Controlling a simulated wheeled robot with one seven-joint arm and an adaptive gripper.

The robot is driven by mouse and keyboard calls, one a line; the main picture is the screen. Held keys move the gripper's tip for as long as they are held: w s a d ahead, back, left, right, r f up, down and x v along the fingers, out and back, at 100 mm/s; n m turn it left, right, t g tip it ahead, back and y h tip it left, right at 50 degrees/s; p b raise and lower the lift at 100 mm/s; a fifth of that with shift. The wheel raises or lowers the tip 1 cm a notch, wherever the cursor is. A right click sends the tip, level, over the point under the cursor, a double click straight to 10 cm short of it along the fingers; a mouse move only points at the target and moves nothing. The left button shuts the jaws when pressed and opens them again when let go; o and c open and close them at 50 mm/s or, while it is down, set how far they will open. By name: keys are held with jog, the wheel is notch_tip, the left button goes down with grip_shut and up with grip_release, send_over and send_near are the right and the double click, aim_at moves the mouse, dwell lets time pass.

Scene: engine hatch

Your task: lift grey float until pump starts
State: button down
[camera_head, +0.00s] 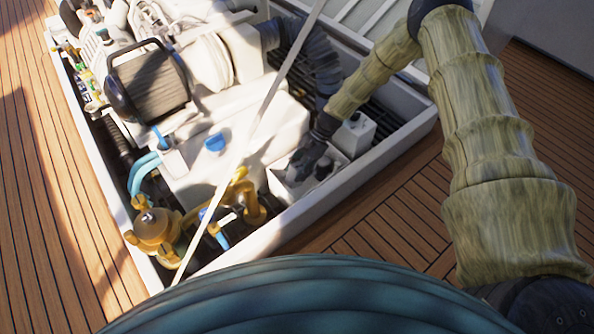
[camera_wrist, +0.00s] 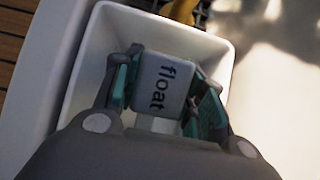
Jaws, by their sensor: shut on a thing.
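In the wrist view, a grey block marked "float" (camera_wrist: 161,86) sits between the two fingers of my gripper (camera_wrist: 160,92), inside an open white box (camera_wrist: 76,65). The fingers are shut on the block from both sides. In the head view, my gripper (camera_head: 309,160) reaches down into the white box (camera_head: 281,190) at the near right corner of the engine bay. The float is hidden or too small to make out there. No part is clearly marked as the pump.
A bronze strainer-like fitting (camera_head: 155,235) and blue hoses (camera_head: 146,167) are left of the box. A white tank with a blue cap (camera_head: 215,142) lies behind. A thin pale rod (camera_head: 262,110) crosses the bay. The white hatch rim (camera_head: 325,205) borders the wooden deck (camera_head: 395,215).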

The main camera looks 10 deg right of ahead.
jog(key=c, duration=0.9)
grip_release()
jog(key=shift+o, duration=0.2)
jog(key=v, duration=1.2)
jog(key=shift+a, duration=0.1)
